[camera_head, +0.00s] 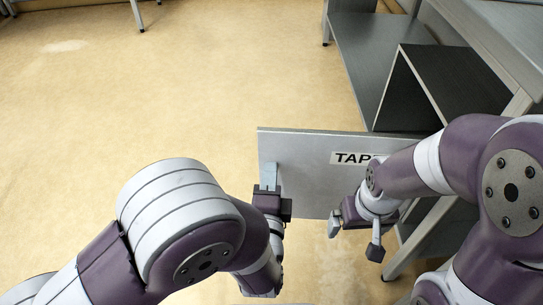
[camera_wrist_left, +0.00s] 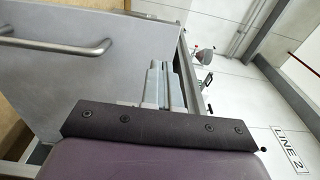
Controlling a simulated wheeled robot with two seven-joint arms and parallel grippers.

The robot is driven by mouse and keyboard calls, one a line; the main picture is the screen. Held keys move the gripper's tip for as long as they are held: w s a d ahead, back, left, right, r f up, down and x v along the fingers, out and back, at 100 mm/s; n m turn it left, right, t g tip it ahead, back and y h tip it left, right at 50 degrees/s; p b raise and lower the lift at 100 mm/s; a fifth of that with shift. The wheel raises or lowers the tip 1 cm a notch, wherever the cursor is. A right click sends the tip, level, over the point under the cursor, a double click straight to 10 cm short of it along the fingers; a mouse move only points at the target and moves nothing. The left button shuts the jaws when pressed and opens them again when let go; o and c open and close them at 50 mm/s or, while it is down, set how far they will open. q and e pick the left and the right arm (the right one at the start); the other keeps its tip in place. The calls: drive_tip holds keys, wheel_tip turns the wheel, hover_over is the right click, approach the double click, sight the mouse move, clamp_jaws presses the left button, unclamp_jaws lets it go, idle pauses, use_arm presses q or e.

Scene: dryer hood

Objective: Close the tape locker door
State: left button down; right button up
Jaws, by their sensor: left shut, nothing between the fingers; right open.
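The tape locker door (camera_head: 305,172) is a grey panel with a "TAP…" label, partly hidden by my right arm. It stands open, sticking out to the left from the locker (camera_head: 455,80), whose dark inside shows. In the left wrist view the door (camera_wrist_left: 95,75) shows its metal bar handle (camera_wrist_left: 60,47). My left gripper (camera_head: 269,174) is shut and empty, with its fingers in front of the door near its free left edge; I cannot tell whether they touch. The fingers (camera_wrist_left: 158,85) also show in the left wrist view. My right gripper (camera_head: 355,238) is open and empty, in front of the door's lower right part.
A grey shelf unit (camera_head: 375,50) and worktop stand on the right behind the door. The tan floor (camera_head: 190,90) is wide and clear at left. Table legs (camera_head: 137,14) show at the top left. A wall sign, "LINE 2" (camera_wrist_left: 288,147), shows in the wrist view.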

sight(273, 141)
use_arm(q)
drive_tip(key=w, duration=0.2)
drive_tip(key=w+b, duration=0.1)
drive_tip(key=w, duration=0.1)
drive_tip(key=w+b, duration=0.1)
drive_tip(key=w, duration=0.1)
drive_tip(key=shift+d+f, duration=0.1)
drive_tip(key=shift+d, duration=0.15)
drive_tip(key=shift+w, duration=0.35)
